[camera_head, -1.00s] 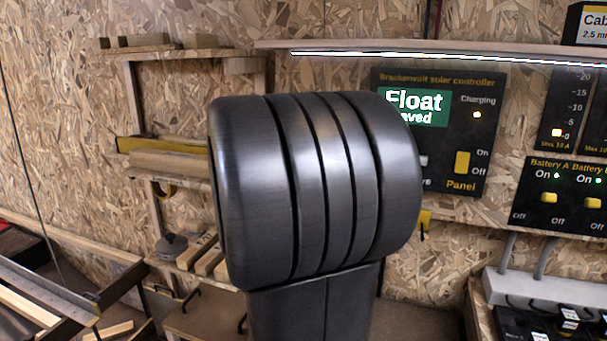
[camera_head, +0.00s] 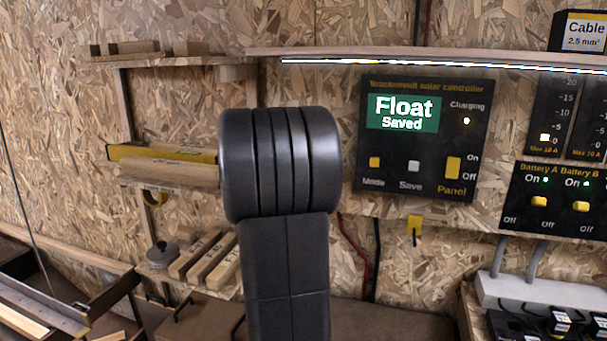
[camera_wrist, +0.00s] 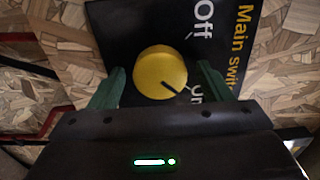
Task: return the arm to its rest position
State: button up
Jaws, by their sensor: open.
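My dark arm (camera_head: 283,240) stands upright in the middle of the head view, its rounded joint in front of the chipboard wall. My gripper (camera_wrist: 162,86) shows only in the wrist view, its two green fingers apart with nothing held between them. A yellow round knob (camera_wrist: 160,72) on a black "Main Switch" panel (camera_wrist: 118,25) appears between the fingers, which look clear of it. The distance from the fingertips to the knob is hard to judge.
The solar controller (camera_head: 424,140) reads "Float Saved" right of my arm. A battery switch panel (camera_head: 558,202) is farther right. A lit shelf (camera_head: 400,58) runs above. A wooden rack with a yellow level (camera_head: 160,153) and wood blocks (camera_head: 205,258) is left.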

jog(key=v, duration=1.3)
jog(key=w+d+n+p, duration=0.4)
jog(key=w+n+p, duration=0.8)
jog(key=n+p, duration=0.5)
jog(key=shift+w+r+n+p, duration=0.2)
jog(key=shift+n+p, duration=0.1)
jog(key=shift+p, duration=0.4)
jog(key=shift+f, duration=0.15)
dwell(0.4)
